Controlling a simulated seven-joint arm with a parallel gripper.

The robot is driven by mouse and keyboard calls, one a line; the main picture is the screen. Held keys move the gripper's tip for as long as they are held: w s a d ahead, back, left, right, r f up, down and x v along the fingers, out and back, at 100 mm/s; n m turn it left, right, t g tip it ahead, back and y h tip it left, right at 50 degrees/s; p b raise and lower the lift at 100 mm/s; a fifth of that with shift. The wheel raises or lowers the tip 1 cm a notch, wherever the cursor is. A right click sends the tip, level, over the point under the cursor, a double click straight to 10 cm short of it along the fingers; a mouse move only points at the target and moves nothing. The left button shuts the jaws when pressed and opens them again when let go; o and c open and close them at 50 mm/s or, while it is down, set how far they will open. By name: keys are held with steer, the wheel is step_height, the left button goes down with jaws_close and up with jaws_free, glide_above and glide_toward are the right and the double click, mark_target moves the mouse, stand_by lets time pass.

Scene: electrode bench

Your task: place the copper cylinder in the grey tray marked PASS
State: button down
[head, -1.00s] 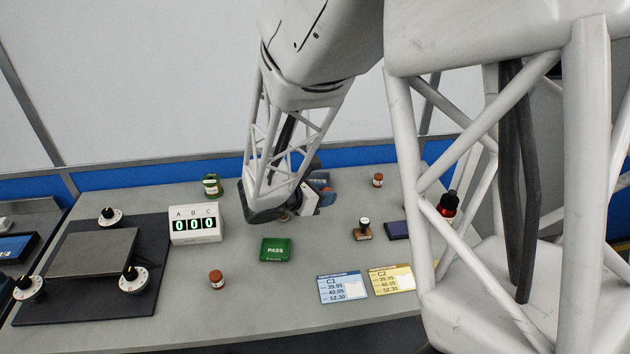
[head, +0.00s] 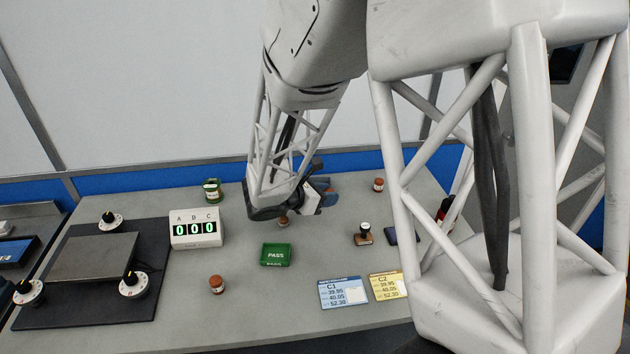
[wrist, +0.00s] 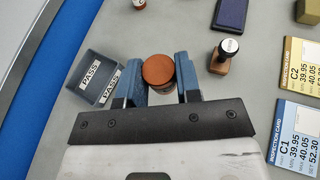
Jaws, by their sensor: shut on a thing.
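The copper cylinder (wrist: 158,70) is upright between the two blue fingers of my gripper (wrist: 158,78) in the wrist view, and the gripper is shut on it. A blue-grey tray marked PASS (wrist: 106,68) is just left of the fingers in the wrist view, apart from the cylinder and seemingly empty. In the head view this tray is mostly hidden behind my gripper. A green tray marked PASS (head: 277,246) is in front of my gripper.
A wooden stamp (wrist: 219,66) and purple pad (wrist: 231,12) are to the right in the wrist view. Inspection cards C1 (head: 340,292) and C2 (head: 384,286) lie at the front. Other brown cylinders (head: 217,285) stand apart. A counter display (head: 195,229) is at left.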

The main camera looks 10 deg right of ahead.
steer(key=w+a+f, duration=0.1)
steer(key=w, duration=1.1)
steer(key=shift+w, duration=0.35)
steer(key=shift+f, duration=0.1)
steer(key=shift+f, duration=1.75)
steer(key=shift+f, duration=0.6)
steer(key=c, duration=0.8)
jaws_free()
steer(key=shift+r, duration=0.1)
steer(key=shift+r, duration=0.45)
steer(key=v, duration=1.2)
steer(key=shift+r, duration=0.15)
